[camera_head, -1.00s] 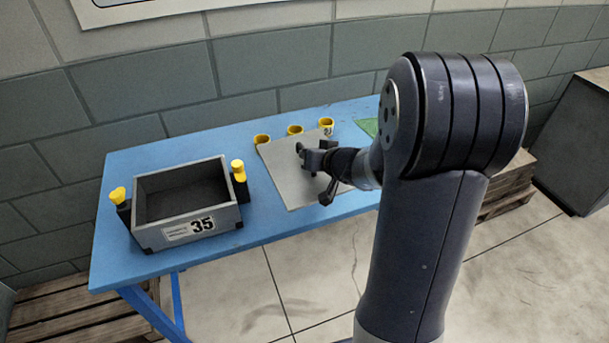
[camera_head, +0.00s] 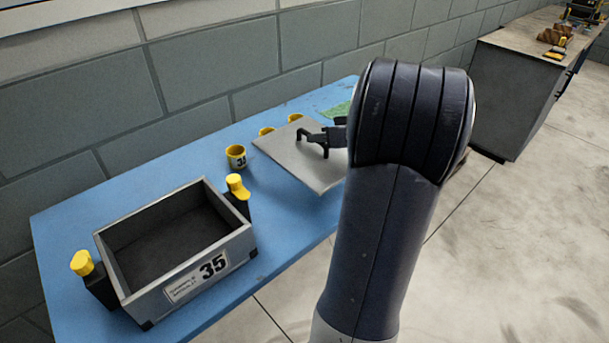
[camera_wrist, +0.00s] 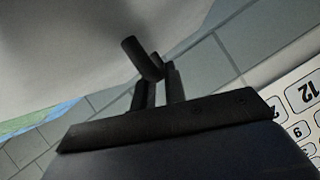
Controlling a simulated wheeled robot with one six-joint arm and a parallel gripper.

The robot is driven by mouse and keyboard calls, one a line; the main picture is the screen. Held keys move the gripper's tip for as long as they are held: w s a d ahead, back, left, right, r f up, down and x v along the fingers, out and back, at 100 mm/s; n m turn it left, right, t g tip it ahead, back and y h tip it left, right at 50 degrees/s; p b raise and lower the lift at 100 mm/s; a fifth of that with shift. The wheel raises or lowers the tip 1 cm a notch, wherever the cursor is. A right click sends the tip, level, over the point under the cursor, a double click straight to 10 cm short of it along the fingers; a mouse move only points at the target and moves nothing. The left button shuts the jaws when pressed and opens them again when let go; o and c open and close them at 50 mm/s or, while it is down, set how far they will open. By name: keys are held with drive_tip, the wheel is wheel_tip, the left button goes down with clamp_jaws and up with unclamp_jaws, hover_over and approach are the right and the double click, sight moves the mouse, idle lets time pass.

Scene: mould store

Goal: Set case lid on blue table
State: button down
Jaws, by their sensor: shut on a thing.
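The case lid is a flat light-grey panel (camera_head: 300,165). It is over the right part of the blue table (camera_head: 185,160), seemingly raised above it. My gripper (camera_head: 312,139) is shut on the lid at its upper face. In the wrist view the lid's pale underside or face (camera_wrist: 70,50) fills the upper left, and the dark fingers (camera_wrist: 152,65) meet a dark bar against it. The exact grip point is partly hidden. My arm hides the right end of the table and perhaps the lid's right edge.
An open grey case (camera_head: 180,245) marked 35, with yellow-topped side latches, stands on the table's left. A green cloth (camera_head: 337,109) lies at the back. A grey cabinet (camera_head: 505,100) stands right.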

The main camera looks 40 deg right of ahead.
sight(319, 163)
wheel_tip(319, 163, down, 8)
drive_tip(key=shift+f, duration=0.1)
drive_tip(key=shift+f+b, duration=0.15)
drive_tip(key=shift+b, duration=0.35)
drive_tip(key=c, duration=1.5)
unclamp_jaws()
drive_tip(key=shift+o, duration=0.2)
drive_tip(key=shift+r+p, duration=0.25)
drive_tip(key=shift+p, duration=0.2)
drive_tip(key=v, duration=1.2)
drive_tip(key=shift+s+f+b, duration=0.1)
drive_tip(key=shift+b, duration=0.2)
